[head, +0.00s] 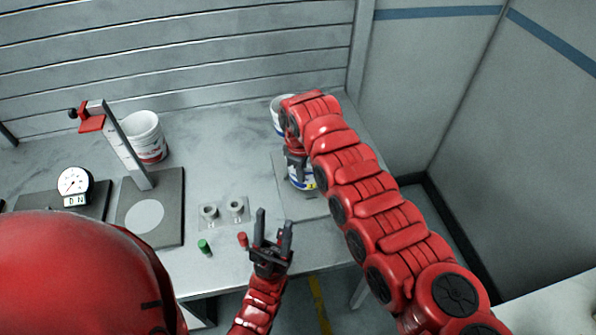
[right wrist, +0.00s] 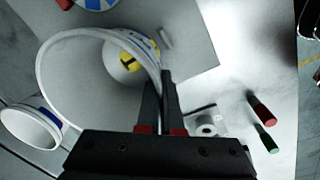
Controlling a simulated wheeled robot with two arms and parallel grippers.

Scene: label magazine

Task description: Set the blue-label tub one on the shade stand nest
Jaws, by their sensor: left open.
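A white tub with a blue label (head: 302,183) is at the grey mat under my right gripper (head: 295,152). In the right wrist view the tub's open mouth (right wrist: 85,85) faces the camera. The right gripper's fingers (right wrist: 161,105) straddle its wall close together and look shut on it. I cannot tell whether the tub touches the mat. A grey stand base (head: 165,232) with a pale round disc (head: 144,216) and an upright post, apparently the shade stand, is at the left; the disc is bare. My left gripper (head: 272,228) is open and empty near the front edge.
Another blue-banded tub (right wrist: 30,128) stands behind, partly hidden by my right arm. A red-label tub (head: 147,140) is behind the post. A dial gauge (head: 74,184), a plate with two round fittings (head: 222,212), a green peg (head: 205,247) and a red peg (head: 242,240) are about.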

